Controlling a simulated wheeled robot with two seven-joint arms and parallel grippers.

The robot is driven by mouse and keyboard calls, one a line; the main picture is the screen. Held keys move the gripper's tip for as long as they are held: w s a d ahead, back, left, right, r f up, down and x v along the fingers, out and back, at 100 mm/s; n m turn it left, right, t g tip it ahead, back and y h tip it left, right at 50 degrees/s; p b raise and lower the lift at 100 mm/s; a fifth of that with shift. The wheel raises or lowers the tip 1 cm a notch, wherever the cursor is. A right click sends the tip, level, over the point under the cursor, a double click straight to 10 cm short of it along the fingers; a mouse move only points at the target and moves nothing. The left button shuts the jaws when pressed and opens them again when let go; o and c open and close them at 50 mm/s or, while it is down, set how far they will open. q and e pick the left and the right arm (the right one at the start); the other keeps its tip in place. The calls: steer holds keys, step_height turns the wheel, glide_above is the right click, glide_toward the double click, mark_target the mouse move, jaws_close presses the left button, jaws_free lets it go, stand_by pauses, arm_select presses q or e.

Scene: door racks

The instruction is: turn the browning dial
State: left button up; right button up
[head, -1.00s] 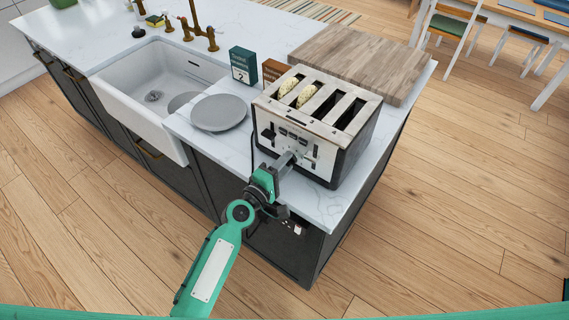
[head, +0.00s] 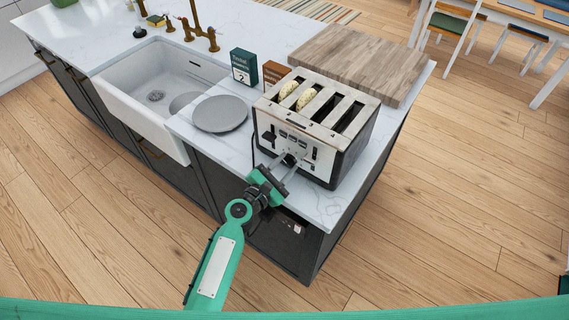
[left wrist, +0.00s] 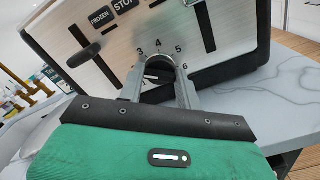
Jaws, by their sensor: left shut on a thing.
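A steel toaster (head: 318,104) with dark sides stands on the counter, with pale bread slices in two of its slots. Its browning dial (left wrist: 160,61) is a dark round knob on the front panel, with the numbers 3 to 6 visible around it in the left wrist view. In the head view, my left gripper (head: 290,161) reaches the lower front of the toaster. In the left wrist view, its two grey fingers (left wrist: 160,76) are shut on the dial, one on each side. The fingers hide part of the dial. My right gripper is not in view.
A grey plate (head: 220,114) lies left of the toaster, near the white sink (head: 150,75). A green box (head: 243,66), a brown box (head: 275,72) and a wooden board (head: 355,60) stand or lie behind. The counter's front edge runs below my left gripper.

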arm_select(q)
steer(key=shift+n+p, duration=0.35)
steer(key=shift+n, duration=0.75)
steer(key=shift+f, duration=0.1)
steer(key=o, duration=1)
steer(key=shift+a, duration=0.1)
steer(key=b+v, duration=0.3)
steer(key=v, duration=1)
steer(key=shift+s+a, duration=0.2)
steer(key=shift+s, duration=0.15)
